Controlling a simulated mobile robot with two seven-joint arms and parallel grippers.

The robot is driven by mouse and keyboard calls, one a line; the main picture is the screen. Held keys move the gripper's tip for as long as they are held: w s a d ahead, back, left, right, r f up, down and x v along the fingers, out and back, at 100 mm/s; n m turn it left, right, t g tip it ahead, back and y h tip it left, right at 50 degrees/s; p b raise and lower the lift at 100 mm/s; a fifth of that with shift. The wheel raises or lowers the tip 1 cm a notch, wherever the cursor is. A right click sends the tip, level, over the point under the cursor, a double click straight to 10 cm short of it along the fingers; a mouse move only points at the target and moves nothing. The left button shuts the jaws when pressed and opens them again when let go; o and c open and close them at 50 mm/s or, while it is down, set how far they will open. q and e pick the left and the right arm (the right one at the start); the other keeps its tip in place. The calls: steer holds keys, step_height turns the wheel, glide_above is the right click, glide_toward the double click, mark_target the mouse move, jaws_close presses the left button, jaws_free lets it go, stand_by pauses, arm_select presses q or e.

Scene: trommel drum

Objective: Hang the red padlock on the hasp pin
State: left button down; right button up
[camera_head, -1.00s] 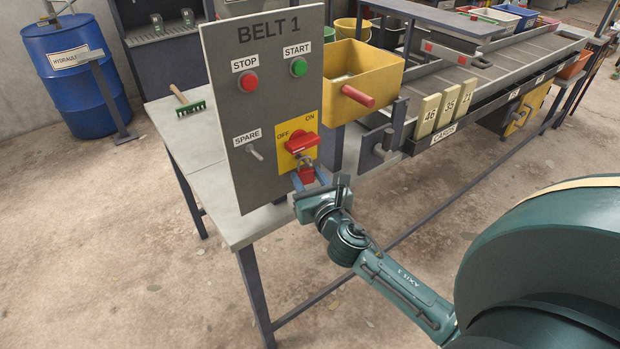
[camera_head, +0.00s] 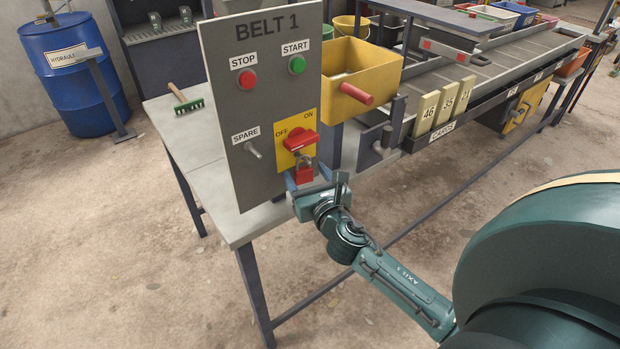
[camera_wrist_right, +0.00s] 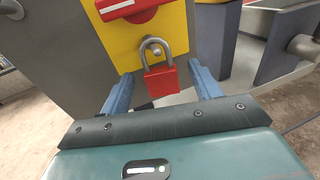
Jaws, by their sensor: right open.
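The red padlock (camera_head: 304,174) hangs below the red switch handle (camera_head: 301,141) on the yellow plate of the BELT 1 panel. In the right wrist view the padlock (camera_wrist_right: 161,79) has its grey shackle up around the grey hasp pin (camera_wrist_right: 156,52), and its body hangs down. My right gripper (camera_head: 316,183) is just below and in front of the padlock. Its blue fingers (camera_wrist_right: 160,88) stand apart on either side of the body, with gaps showing on both sides. My left gripper is not in view.
The grey panel (camera_head: 222,125) stands on the table (camera_head: 185,135). To its right are a yellow bin (camera_head: 375,70) with a red handle, a bracket (camera_head: 375,145) and a rack of numbered cards (camera_head: 445,133). A green rake (camera_head: 189,106) lies at the left.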

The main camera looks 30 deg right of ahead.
arm_select(q)
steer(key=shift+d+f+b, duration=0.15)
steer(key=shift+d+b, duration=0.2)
steer(key=shift+b, duration=0.5)
arm_select(e)
steer(key=v, duration=1.3)
steer(key=shift+s, duration=0.1)
arm_select(q)
steer(key=p, duration=0.2)
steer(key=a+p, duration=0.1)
steer(key=p, duration=0.1)
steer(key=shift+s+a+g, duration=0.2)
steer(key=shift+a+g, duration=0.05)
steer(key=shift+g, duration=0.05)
arm_select(e)
steer(key=s+a+f+m+g+y, duration=0.3)
steer(key=a+f+m, duration=0.3)
steer(key=m, duration=0.9)
steer(key=s+a+f+m+g+y, duration=0.3)
steer(key=s+a+f+m, duration=0.2)
steer(key=m, duration=1)
step_height(320, 180, down, 3)
steer(key=shift+a+m+y, duration=0.4)
steer(key=shift+a, duration=0.55)
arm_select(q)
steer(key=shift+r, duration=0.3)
arm_select(e)
steer(key=shift+s, duration=0.1)
steer(key=shift+c, duration=0.2)
